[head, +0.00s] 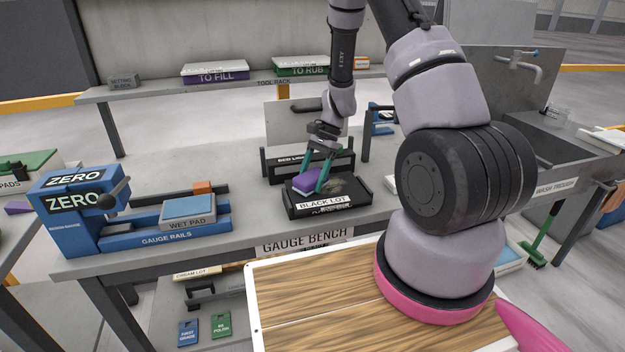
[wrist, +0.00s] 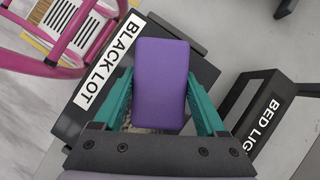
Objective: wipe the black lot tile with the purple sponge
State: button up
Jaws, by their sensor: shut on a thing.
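The purple sponge (head: 306,182) is between the teal fingers of my gripper (head: 318,175), which is shut on it. The black lot tile (head: 300,210) is a dark block with a white "BLACK LOT" label on its front, on the gauge bench. The sponge is over the left part of its top; I cannot tell for sure whether it touches. A tan smudge shows on the tile right of the sponge. In the wrist view the sponge (wrist: 161,85) lies between both fingers (wrist: 160,105) and hides part of the tile (wrist: 205,75).
A black stand labelled "BED LIGHT" (head: 345,165) is close behind the tile. A blue gauge with a wet pad (head: 188,208) stands to the left. The tool rack (head: 240,88) runs behind. The bench between the wet pad and the tile is clear.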

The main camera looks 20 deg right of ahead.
jog(key=shift+d+r, duration=0.2)
jog(key=shift+r, duration=3.5)
